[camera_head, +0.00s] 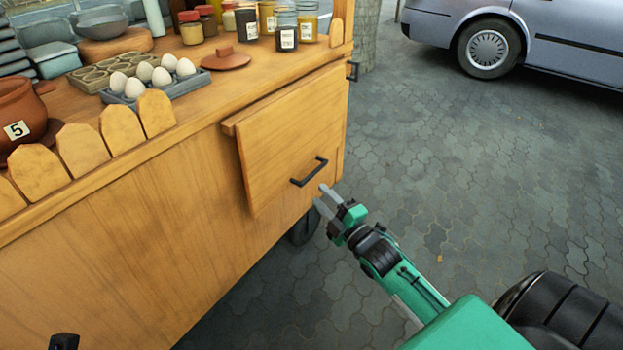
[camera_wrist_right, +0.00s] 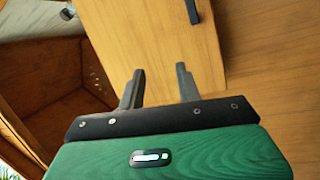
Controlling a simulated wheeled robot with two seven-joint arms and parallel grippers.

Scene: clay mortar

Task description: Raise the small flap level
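The small flap (camera_head: 275,155) is a light wooden panel hanging down on the side of the wooden cart, below a narrow ledge strip. It has a black bar handle (camera_head: 309,172) near its lower right part. In the right wrist view the flap (camera_wrist_right: 160,45) stands ahead of the fingers, with part of the dark handle (camera_wrist_right: 193,10) at the top. My right gripper (camera_head: 323,199) is just below and right of the handle, apart from it. Its fingers (camera_wrist_right: 160,88) are spread with nothing between them.
The cart top (camera_head: 200,120) carries eggs (camera_head: 160,77) in a tray, jars (camera_head: 285,30), a brown lid (camera_head: 226,60) and a clay pot (camera_head: 20,110). A cart wheel (camera_head: 303,228) is under the flap. Paving (camera_head: 440,160) to the right is clear up to a parked car (camera_head: 560,40).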

